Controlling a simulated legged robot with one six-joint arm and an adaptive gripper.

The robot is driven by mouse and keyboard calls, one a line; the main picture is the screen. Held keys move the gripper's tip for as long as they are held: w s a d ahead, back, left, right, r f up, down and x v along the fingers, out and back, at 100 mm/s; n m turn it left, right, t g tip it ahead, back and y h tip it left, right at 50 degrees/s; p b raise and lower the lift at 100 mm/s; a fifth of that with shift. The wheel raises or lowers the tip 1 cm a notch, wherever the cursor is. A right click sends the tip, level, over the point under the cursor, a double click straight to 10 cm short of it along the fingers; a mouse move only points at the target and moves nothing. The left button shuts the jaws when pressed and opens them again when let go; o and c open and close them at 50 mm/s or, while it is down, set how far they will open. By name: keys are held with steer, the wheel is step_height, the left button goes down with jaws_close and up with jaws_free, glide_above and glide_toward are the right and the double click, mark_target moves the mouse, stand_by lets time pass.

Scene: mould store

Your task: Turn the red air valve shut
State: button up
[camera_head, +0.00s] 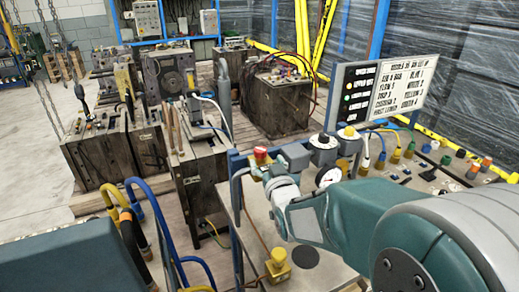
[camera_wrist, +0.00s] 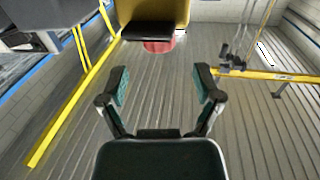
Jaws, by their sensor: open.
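A red knob (camera_head: 260,153) on a yellow body, which looks like the air valve, stands at the back left of the bench in the head view. My arm reaches in from the right and ends close beside it; the fingers are not clear there. In the wrist view my gripper (camera_wrist: 162,84) is open, with two dark fingers with teal pads apart and nothing between them. A yellow block (camera_wrist: 178,12) at the top edge has a dark part in front of it. A red round part (camera_wrist: 159,46) shows just below, partly hidden, beyond the fingertips.
Gauges (camera_head: 327,176) and grey fittings stand close right of the red knob. A sign board (camera_head: 377,92) rises behind them. A yellow fitting (camera_head: 278,262) sits at the bench front. Blue hoses (camera_head: 160,225) and heavy moulds (camera_head: 200,178) stand to the left.

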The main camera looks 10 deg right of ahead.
mark_target(262, 153)
steer(key=w, duration=0.6)
steer(key=shift+w+a, duration=0.1)
steer(key=shift+a, duration=0.05)
jaws_close()
